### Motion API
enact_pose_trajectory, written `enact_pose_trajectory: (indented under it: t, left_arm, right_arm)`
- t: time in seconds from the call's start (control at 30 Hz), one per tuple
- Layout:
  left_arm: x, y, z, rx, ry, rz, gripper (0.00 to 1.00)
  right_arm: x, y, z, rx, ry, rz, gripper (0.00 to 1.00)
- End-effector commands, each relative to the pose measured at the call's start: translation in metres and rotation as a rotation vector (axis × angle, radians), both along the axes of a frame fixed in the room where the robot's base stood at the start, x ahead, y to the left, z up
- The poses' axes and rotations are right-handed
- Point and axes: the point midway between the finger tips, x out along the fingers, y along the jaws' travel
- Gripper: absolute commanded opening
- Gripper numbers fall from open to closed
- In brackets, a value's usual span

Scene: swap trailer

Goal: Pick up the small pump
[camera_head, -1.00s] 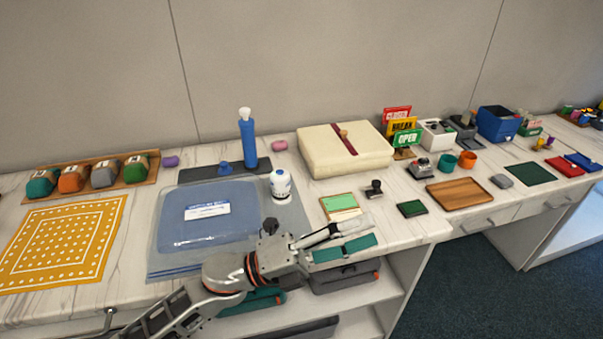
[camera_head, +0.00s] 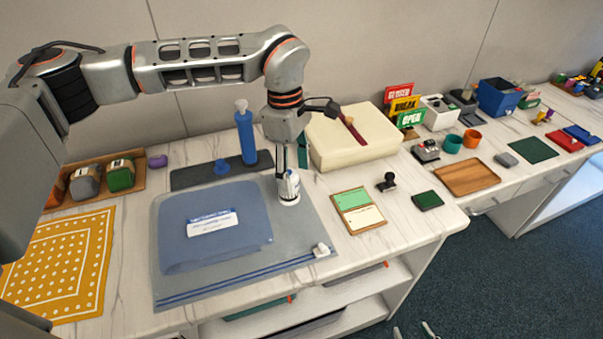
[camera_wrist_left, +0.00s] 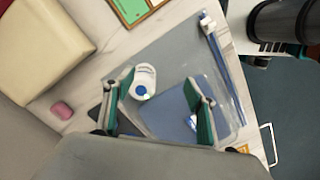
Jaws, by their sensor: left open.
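The small pump, a short white bottle-like body with a blue band (camera_head: 289,194), stands upright on the clear storage bag (camera_head: 300,228) near its back right corner. In the left wrist view the small pump (camera_wrist_left: 143,82) shows from above, between the finger lines and nearer the left finger. My left gripper (camera_head: 290,170) points down over it, open, with teal finger pads; it also shows in the wrist view (camera_wrist_left: 158,84). Whether a finger touches the pump I cannot tell. Two silver tips at the bottom edge seem to be my right gripper (camera_head: 414,332); the rest is out of frame.
A tall blue cylinder with a white top (camera_head: 246,135) stands on a dark board (camera_head: 190,178) behind the bag. A cream box (camera_head: 355,140) is close behind my left gripper. A green-and-cream card tray (camera_head: 359,211) and a stamp (camera_head: 387,182) lie to the right.

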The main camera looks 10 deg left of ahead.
Motion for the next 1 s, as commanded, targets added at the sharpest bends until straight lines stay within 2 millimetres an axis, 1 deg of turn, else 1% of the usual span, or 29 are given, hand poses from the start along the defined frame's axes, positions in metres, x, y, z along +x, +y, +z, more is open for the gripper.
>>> enact_pose_trajectory:
  t: [0.03,0.1,0.23,0.57,0.8,0.9,1.0]
  left_arm:
    - [0.007,0.012,0.008,0.036,-0.022,0.004,0.56]
    - [0.014,0.024,0.015,0.070,-0.040,0.008,0.56]
    - [0.018,0.032,0.015,0.095,-0.050,0.012,0.56]
    - [0.020,0.031,-0.017,0.093,-0.047,0.012,0.56]
    - [0.025,0.031,-0.051,0.093,-0.048,0.012,0.56]
    - [0.026,0.031,-0.058,0.091,-0.049,0.012,0.56]
    - [0.026,0.031,-0.060,0.092,-0.050,0.012,0.56]
  right_arm:
    - [0.000,0.000,0.001,0.000,0.000,0.000,0.40]
    - [0.000,0.000,0.001,0.001,-0.001,0.000,0.40]
    - [0.000,0.000,0.002,0.000,-0.001,0.000,0.40]
    - [0.000,-0.001,0.005,-0.002,0.000,0.001,0.40]
    - [0.000,-0.001,0.011,-0.002,-0.001,0.000,0.40]
    - [0.000,-0.001,0.011,-0.002,-0.001,0.000,0.40]
    - [0.000,-0.001,0.011,-0.002,-0.001,0.000,0.40]
